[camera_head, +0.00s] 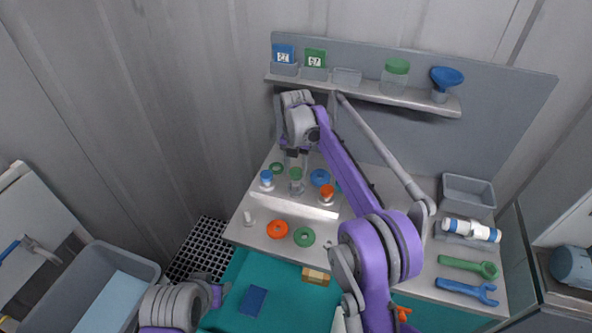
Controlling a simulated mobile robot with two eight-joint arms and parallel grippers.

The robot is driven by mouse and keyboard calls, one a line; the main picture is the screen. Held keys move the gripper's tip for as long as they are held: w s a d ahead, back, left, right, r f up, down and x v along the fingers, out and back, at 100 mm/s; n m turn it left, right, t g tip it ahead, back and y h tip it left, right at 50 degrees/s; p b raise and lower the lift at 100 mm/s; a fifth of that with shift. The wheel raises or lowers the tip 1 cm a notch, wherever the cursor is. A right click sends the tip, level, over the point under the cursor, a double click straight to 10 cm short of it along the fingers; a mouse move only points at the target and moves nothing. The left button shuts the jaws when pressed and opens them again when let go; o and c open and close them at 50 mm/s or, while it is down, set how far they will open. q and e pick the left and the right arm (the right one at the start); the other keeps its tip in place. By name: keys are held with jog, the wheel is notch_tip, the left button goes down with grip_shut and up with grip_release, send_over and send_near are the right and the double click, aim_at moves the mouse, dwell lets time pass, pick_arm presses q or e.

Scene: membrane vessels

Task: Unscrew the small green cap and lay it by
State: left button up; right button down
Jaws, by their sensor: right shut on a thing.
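The small green cap (296,173) is on top of a small clear vessel (296,188) standing upright at the white rack (290,205) on the bench. My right gripper (297,160) reaches down from above and is shut on the green cap. Its fingers partly hide the cap, and I cannot tell whether the thread is loose. My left gripper (218,293) is low at the bottom left, far from the vessels. Its fingers are too small and dark to read.
A blue-capped vessel (266,178) and an orange-capped vessel (327,194) flank the green one closely. A large green-lidded jar (395,75) stands on the shelf. Wrenches (467,267) lie at right.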

jog(key=shift+r+p, duration=0.5)
jog(key=shift+r, duration=1)
pick_arm(q)
jog(key=shift+w+r, duration=0.5)
jog(key=shift+r, duration=0.35)
jog(key=shift+s, duration=0.1)
pick_arm(e)
jog(key=shift+s+f, duration=0.1)
jog(key=shift+f, duration=0.05)
